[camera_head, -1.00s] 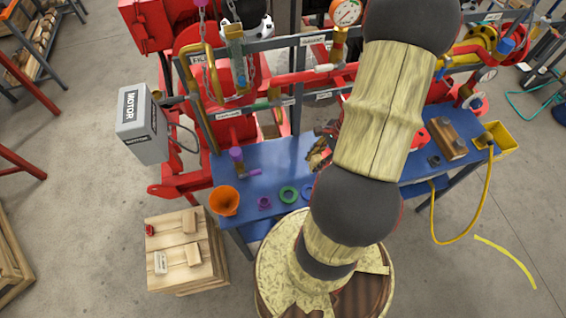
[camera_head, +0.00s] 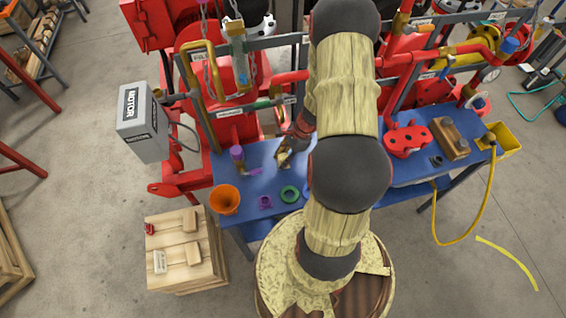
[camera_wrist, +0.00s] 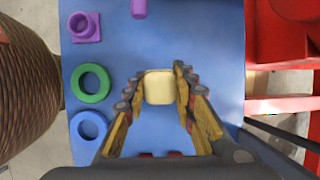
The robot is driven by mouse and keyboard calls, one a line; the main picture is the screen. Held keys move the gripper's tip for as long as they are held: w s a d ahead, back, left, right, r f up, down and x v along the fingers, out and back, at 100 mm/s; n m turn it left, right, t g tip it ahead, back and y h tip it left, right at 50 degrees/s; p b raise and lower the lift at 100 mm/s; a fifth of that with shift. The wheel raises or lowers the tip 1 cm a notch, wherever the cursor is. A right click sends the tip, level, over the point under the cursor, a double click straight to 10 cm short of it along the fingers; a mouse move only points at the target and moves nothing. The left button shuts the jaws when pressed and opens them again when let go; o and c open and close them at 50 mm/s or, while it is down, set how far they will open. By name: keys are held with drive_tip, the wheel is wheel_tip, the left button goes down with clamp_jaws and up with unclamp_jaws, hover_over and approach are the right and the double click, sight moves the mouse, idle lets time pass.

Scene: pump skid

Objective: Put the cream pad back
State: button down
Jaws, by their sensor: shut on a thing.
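The cream pad (camera_wrist: 158,88) is a small rounded block between my fingertips in the wrist view. My gripper (camera_wrist: 158,70) is shut on it, one finger against each side. In the head view my gripper (camera_head: 284,158) is over the left half of the blue table (camera_head: 225,160), left of my arm.
A green ring (camera_wrist: 90,83), a blue ring (camera_wrist: 88,126) and a purple flanged piece (camera_wrist: 84,27) lie left of my gripper in the wrist view. An orange funnel (camera_head: 224,200) stands at the table's left corner. Red pump parts (camera_head: 407,139) stand right of my arm.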

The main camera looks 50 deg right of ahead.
drive_tip(key=shift+f, duration=1.3)
drive_tip(key=shift+f, duration=0.15)
drive_tip(key=c, duration=1.5)
unclamp_jaws()
drive_tip(key=shift+o, duration=0.2)
drive_tip(key=p+v, duration=0.1)
drive_tip(key=v, duration=1.1)
